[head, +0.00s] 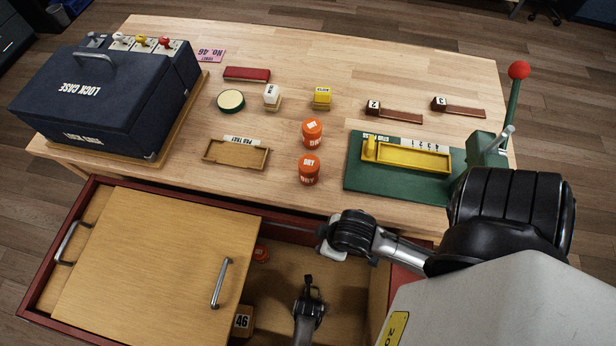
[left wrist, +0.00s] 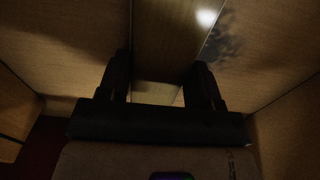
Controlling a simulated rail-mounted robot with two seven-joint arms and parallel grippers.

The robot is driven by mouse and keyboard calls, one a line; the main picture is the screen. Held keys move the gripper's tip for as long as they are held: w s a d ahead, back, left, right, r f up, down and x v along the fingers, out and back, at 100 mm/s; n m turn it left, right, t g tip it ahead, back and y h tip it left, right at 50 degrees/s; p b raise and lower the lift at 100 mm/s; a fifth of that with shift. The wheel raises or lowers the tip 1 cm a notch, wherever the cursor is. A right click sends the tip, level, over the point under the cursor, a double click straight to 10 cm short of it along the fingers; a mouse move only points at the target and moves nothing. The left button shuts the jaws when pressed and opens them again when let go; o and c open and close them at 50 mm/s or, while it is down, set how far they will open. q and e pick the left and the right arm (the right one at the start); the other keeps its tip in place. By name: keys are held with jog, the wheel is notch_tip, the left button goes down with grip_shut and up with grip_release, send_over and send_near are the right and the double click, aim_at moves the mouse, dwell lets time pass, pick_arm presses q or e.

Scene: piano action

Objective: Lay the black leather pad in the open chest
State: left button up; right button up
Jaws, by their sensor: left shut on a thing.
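The open chest (head: 96,183) has a red rim and stands below the table's front edge in the head view. A wooden panel with a metal handle (head: 150,255) covers its left part; the right part is open. My left gripper (head: 308,282) is down inside that open part. In the left wrist view its fingers (left wrist: 160,88) stand apart amid wooden surfaces, and what they hold is too dark to make out. I cannot pick out the black leather pad in either view. My right gripper (head: 326,243) is over the chest's back edge, its jaws unclear.
A red jar (head: 261,253) and a box marked 46 (head: 242,321) are in the chest. The table holds the lock case (head: 95,95), an empty-looking pad tray (head: 236,154), two orange jars (head: 312,133) and a green stud press (head: 385,180). My right arm covers the lower right.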

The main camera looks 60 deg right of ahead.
pick_arm(q)
jog(key=shift+f, duration=0.15)
jog(key=o, duration=0.9)
jog(key=shift+o, duration=0.2)
notch_tip(320, 180, up, 12)
jog(key=p, duration=0.7)
jog(key=shift+r, duration=0.25)
jog(key=shift+d, duration=0.1)
